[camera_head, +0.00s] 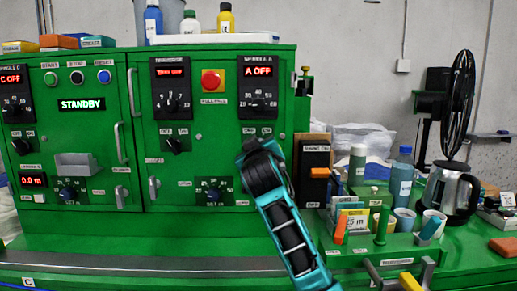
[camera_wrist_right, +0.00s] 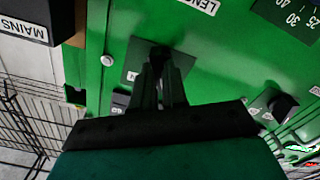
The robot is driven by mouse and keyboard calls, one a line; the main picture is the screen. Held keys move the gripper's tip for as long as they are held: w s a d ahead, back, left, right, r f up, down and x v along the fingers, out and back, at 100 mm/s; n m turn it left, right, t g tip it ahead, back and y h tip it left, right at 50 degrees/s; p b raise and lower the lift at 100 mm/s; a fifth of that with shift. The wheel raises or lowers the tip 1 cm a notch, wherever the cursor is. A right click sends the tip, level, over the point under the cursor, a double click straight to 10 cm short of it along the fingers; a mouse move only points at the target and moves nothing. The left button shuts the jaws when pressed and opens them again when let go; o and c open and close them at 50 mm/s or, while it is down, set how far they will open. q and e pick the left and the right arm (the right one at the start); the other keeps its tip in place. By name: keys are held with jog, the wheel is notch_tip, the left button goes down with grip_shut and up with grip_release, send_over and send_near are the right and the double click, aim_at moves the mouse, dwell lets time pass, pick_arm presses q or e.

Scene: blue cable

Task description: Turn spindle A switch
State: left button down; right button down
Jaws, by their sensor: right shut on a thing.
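The spindle A display (camera_head: 258,71) reads "A OFF" in red on the green cabinet, with a black dial (camera_head: 258,103) below it. In the head view my right arm covers the place below that dial, so the spindle A switch is hidden there. In the right wrist view the switch shows as a black knob (camera_wrist_right: 159,54) on a dark plate. My right gripper (camera_wrist_right: 160,72) has its two fingers close together, shut on this knob. The knob's exact angle is hard to see between the fingers. My left gripper is in neither view.
The traverse switch (camera_head: 178,145) sits left of my right arm, with a length dial (camera_head: 213,191) lower down. A mains box with an orange handle (camera_head: 320,173) stands close on the right. Bottles, cups and a kettle (camera_head: 452,190) crowd the bench further right.

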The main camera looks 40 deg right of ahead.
jog(key=shift+f, duration=0.1)
dwell(0.3)
jog(key=c, duration=1.2)
grip_release()
jog(key=shift+o, duration=0.2)
jog(key=b+v, duration=0.1)
jog(key=v, duration=1.2)
jog(key=shift+w, duration=0.1)
